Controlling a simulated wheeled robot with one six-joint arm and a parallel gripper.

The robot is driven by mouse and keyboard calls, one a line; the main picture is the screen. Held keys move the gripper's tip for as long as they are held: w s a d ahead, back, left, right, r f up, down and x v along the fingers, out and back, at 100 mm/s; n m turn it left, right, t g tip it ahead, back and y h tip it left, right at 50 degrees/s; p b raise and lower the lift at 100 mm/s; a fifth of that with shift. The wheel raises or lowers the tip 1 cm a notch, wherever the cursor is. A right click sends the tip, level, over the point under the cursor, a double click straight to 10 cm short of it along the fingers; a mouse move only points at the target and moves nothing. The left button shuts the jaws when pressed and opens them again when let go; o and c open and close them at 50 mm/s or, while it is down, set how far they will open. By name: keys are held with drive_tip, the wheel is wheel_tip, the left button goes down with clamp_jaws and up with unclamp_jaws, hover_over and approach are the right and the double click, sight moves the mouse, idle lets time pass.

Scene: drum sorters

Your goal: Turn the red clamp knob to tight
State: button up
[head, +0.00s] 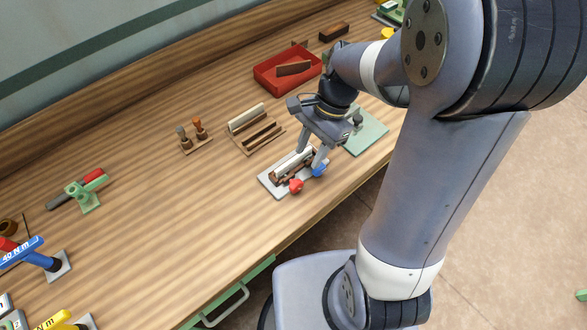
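The red clamp knob (296,186) is on the near side of a small grey fixture (276,191). A blue knob (320,171) is beside it on the right. A pale bar (291,163) lies in brown cradles on the fixture. My gripper (311,158) points down over the fixture's right end, with its two fingers apart. One finger is near the pale bar and the other is close to the blue knob. I cannot tell whether they touch. The gripper is behind and right of the red knob, apart from it. The knob's tight mark is too small to see.
A wooden rack (258,139) with bars and a small stand with two pegs (192,142) are behind left. A green plate (368,134) is to the right, and a red tray (270,82) is at the back.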

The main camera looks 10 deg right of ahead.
sight(296, 182)
drive_tip(key=x, duration=1)
drive_tip(key=shift+s+a+f, duration=0.15)
drive_tip(key=shift+s+f, duration=0.05)
drive_tip(key=shift+f, duration=0.1)
drive_tip(key=shift+c, duration=0.5)
clamp_jaws()
